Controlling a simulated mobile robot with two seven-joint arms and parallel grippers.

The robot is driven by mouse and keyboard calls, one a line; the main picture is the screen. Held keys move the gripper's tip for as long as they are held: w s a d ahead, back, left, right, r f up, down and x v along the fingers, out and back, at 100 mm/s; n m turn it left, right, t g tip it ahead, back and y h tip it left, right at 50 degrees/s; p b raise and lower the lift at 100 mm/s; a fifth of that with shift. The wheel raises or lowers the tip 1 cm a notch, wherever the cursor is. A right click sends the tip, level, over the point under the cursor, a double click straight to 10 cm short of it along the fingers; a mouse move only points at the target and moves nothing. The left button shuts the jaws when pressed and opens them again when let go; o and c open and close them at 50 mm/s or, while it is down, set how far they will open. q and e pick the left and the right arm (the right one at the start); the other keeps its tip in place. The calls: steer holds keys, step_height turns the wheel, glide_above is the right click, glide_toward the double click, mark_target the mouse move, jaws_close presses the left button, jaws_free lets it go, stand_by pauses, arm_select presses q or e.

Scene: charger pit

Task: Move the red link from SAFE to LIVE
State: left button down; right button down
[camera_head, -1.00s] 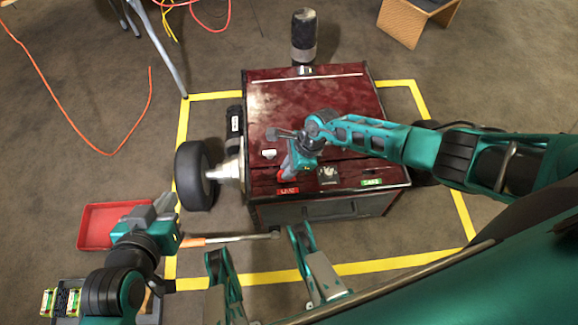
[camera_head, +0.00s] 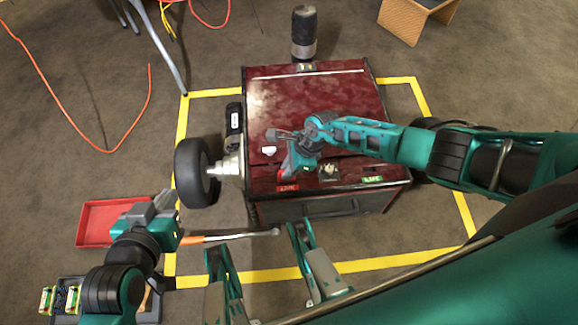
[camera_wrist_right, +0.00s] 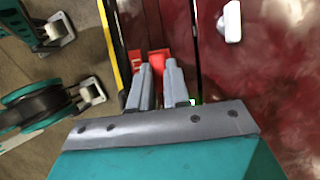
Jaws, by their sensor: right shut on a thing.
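The red cabinet (camera_head: 330,95) has a red LIVE label (camera_head: 288,187) and a green SAFE label (camera_head: 371,179) along its front edge. My right gripper (camera_head: 290,170) is low over the LIVE end of that edge. In the right wrist view its fingers (camera_wrist_right: 159,80) are shut on the red link (camera_wrist_right: 158,58), beside the red label (camera_wrist_right: 136,57). Whether the link is seated cannot be told. My left gripper (camera_head: 165,203) is at the lower left, away from the cabinet. Its finger gap is unclear.
A red tray (camera_head: 100,222) lies on the floor at left. An orange-handled tool (camera_head: 235,235) is next to my left gripper. A black wheel (camera_head: 194,173) sticks out from the cabinet's left side. Yellow tape (camera_head: 330,269) outlines the floor around it.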

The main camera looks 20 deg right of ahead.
steer(key=c, duration=1.1)
jaws_free()
arm_select(q)
steer(key=shift+f, duration=0.15)
arm_select(e)
steer(key=shift+o, duration=0.4)
arm_select(q)
steer(key=r+p, duration=0.1)
steer(key=p, duration=0.1)
steer(key=a+r+p, duration=0.1)
steer(key=p, duration=0.1)
steer(key=r+p, duration=0.1)
steer(key=p, duration=0.1)
steer(key=shift+s+a+r+y, duration=0.2)
steer(key=shift+s+a+y, duration=0.1)
steer(key=shift+s, duration=0.05)
arm_select(e)
steer(key=v, duration=1.3)
steer(key=shift+a, duration=0.15)
